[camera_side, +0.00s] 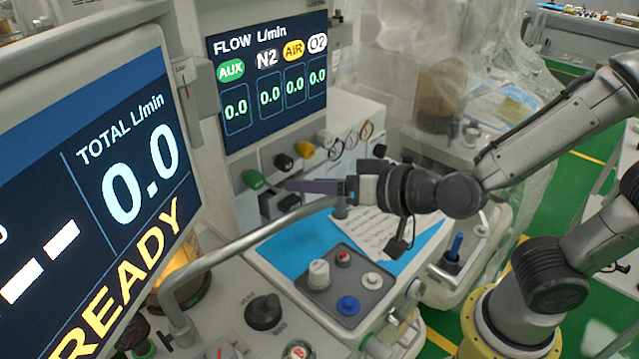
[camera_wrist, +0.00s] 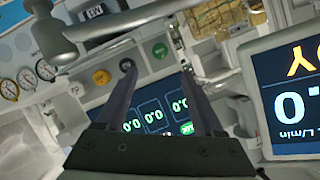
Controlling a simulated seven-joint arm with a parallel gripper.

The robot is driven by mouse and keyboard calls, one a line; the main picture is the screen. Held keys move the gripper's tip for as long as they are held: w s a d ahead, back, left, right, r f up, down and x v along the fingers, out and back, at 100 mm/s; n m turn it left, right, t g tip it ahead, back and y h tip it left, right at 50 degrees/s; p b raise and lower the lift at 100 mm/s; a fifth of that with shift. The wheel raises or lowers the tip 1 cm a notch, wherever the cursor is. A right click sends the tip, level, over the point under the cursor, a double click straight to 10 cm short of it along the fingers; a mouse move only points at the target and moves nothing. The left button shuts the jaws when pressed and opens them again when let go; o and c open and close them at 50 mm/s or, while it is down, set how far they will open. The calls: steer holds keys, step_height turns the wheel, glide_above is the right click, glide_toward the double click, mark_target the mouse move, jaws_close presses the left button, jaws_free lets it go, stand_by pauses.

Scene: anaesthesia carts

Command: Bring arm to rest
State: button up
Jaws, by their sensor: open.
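My gripper (camera_side: 312,186) is in front of the flow panel of the anaesthesia cart, pointing left in the side view, at about the height of the green knob (camera_side: 254,180). In the wrist view its two fingers (camera_wrist: 158,90) stand apart with nothing between them. The flow display (camera_side: 268,75) reads 0.0 in each column, and part of it shows between and beside the fingers in the wrist view (camera_wrist: 155,113). A black knob (camera_side: 284,162) and a yellow knob (camera_side: 305,150) sit beside the green one. From these views I cannot tell whether the fingers touch the panel.
A grey curved rail (camera_side: 240,243) runs just below and left of my gripper. A large READY screen (camera_side: 90,190) stands at the left. A control box (camera_side: 343,283) with knobs sits below, beside papers (camera_side: 385,228). Clear plastic sheeting (camera_side: 520,45) hangs behind.

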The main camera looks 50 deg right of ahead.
steer(key=shift+s+d+r, duration=0.1)
steer(key=shift+s, duration=0.3)
steer(key=s+d+r, duration=0.1)
steer(key=d+r, duration=0.8)
steer(key=s+d+f+n+g+h, duration=0.1)
steer(key=s+f+g, duration=0.3)
steer(key=s, duration=0.4)
steer(key=s+d+f+n+g+h, duration=0.1)
steer(key=s+d+f+n+g, duration=0.1)
steer(key=s, duration=0.5)
step_height(320, 180, down, 3)
steer(key=shift+s+d+r+n+g+h, duration=0.1)
steer(key=shift+s+d+n+g+h, duration=0.25)
steer(key=shift+d+g, duration=0.65)
steer(key=shift+a, duration=0.1)
